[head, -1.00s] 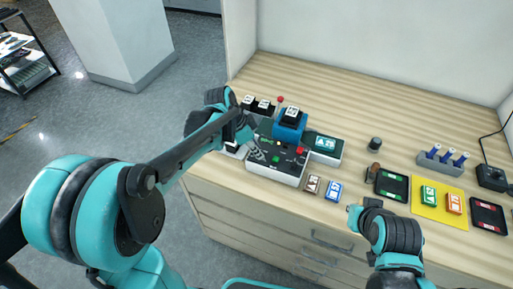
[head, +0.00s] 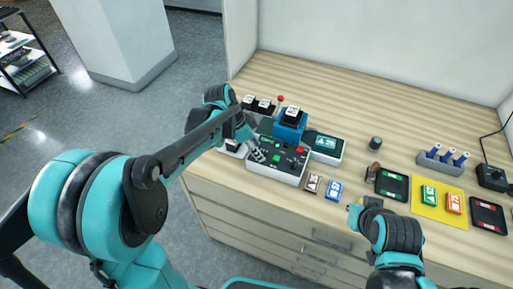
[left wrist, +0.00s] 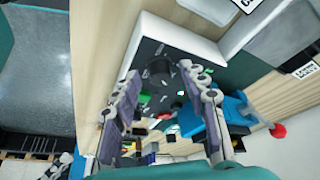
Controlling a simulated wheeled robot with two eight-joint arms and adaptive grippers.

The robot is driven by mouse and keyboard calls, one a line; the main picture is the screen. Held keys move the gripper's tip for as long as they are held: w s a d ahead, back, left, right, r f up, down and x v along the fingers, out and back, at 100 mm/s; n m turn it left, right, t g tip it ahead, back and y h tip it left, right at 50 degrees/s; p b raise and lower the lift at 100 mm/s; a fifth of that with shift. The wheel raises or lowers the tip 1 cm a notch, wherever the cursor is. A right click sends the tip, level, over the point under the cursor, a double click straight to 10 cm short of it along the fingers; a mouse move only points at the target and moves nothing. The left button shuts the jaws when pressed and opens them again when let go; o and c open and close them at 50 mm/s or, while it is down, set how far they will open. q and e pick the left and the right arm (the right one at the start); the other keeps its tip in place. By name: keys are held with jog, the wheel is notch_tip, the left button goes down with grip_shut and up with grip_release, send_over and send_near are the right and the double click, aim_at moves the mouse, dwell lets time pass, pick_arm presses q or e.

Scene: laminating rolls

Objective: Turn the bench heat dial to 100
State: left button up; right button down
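The bench control box (head: 288,172) is white with a black top that carries green and red buttons. It also shows in the left wrist view (left wrist: 150,35). My left gripper (head: 257,155) is over the left part of this panel. In the left wrist view its two fingers (left wrist: 159,73) are spread, with nothing visibly held. A dark round knob (left wrist: 160,66) shows between and beyond the fingertips; contact cannot be told. Its scale and setting are not readable. My right gripper (head: 354,211) is low at the bench front, its fingers too small to judge.
A blue block with a white-labelled top (head: 290,122) stands behind the panel. A teal display unit (head: 326,146) is at its right. Brown and blue labelled pieces (head: 333,190) lie in front. A yellow mat (head: 438,213) and dark trays (head: 392,184) are further right.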

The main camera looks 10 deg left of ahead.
pick_arm(q)
jog(key=v, duration=1.2)
jog(key=s+a+f+n+t+y, duration=0.1)
jog(key=s+f+n+t+y, duration=0.1)
jog(key=s+n, duration=0.4)
jog(key=s+a+f+n+t+y, duration=0.1)
jog(key=s+f+n+t+y, duration=0.1)
jog(key=s+f+n, duration=0.3)
jog(key=s+n+t, duration=0.1)
jog(key=s, duration=0.3)
jog(key=shift+s+n, duration=0.25)
jog(key=shift+n, duration=0.15)
